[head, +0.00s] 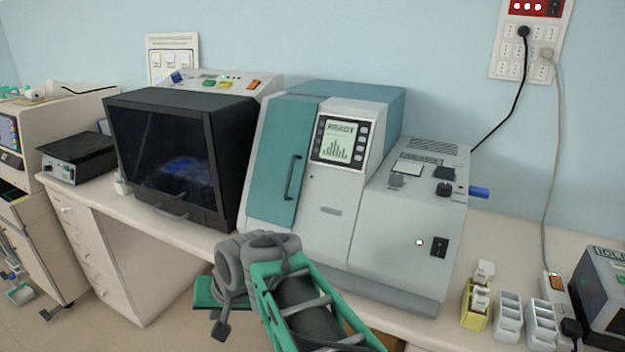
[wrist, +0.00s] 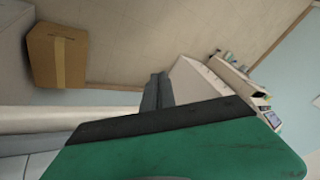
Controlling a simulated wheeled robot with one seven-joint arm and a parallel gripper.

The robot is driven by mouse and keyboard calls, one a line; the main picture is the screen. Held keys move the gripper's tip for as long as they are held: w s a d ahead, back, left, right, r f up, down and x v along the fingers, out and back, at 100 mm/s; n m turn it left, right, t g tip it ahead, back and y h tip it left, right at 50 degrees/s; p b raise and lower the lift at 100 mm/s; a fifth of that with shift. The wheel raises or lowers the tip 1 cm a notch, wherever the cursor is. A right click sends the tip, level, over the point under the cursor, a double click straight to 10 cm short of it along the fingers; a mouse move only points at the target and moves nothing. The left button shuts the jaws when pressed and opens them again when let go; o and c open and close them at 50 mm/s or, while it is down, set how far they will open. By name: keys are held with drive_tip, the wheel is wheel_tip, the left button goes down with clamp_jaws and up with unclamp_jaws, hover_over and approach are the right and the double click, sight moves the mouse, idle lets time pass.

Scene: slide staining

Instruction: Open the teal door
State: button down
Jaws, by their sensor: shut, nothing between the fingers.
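The teal door (head: 270,165) is a tall panel on the left front of the grey and teal machine (head: 330,215). It looks closed. Its dark vertical bar handle (head: 292,177) is on the door's right side. My green and grey arm is in front of the machine's lower left, below the door, at the bottom of the head view. My gripper (wrist: 158,91) shows in the wrist view as two dark fingers together, shut and empty. The fingers point away from the door, and neither door nor handle shows in the wrist view.
A black-fronted cabinet (head: 170,160) stands close to the machine's left. A control box (head: 415,225) adjoins its right side. Small white racks (head: 510,316) stand farther right on the bench (head: 180,232). In the wrist view, a cardboard box (wrist: 57,56) sits on the floor.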

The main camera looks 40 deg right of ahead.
drive_tip(key=w+d+r+m+t, duration=0.2)
drive_tip(key=w+d+r+m, duration=0.15)
drive_tip(key=d, duration=0.25)
drive_tip(key=w+d+r+m+t, duration=0.2)
drive_tip(key=d+r+m, duration=0.1)
drive_tip(key=d+m, duration=0.3)
drive_tip(key=s+d+r+m+t+h, duration=0.25)
drive_tip(key=d+r+m, duration=0.2)
drive_tip(key=d, duration=0.45)
drive_tip(key=s+d+r+m+t+h, duration=0.1)
drive_tip(key=s+d+r+m+t, duration=0.25)
drive_tip(key=d+r, duration=0.4)
drive_tip(key=shift+m+g+y, duration=0.25)
drive_tip(key=shift+m+g, duration=0.2)
drive_tip(key=shift+g, duration=0.05)
drive_tip(key=x, duration=0.3)
drive_tip(key=p+x, duration=0.1)
drive_tip(key=x, duration=0.3)
drive_tip(key=f+p+x, duration=0.1)
drive_tip(key=x, duration=0.2)
drive_tip(key=shift+d+f, duration=0.1)
drive_tip(key=shift+d, duration=0.35)
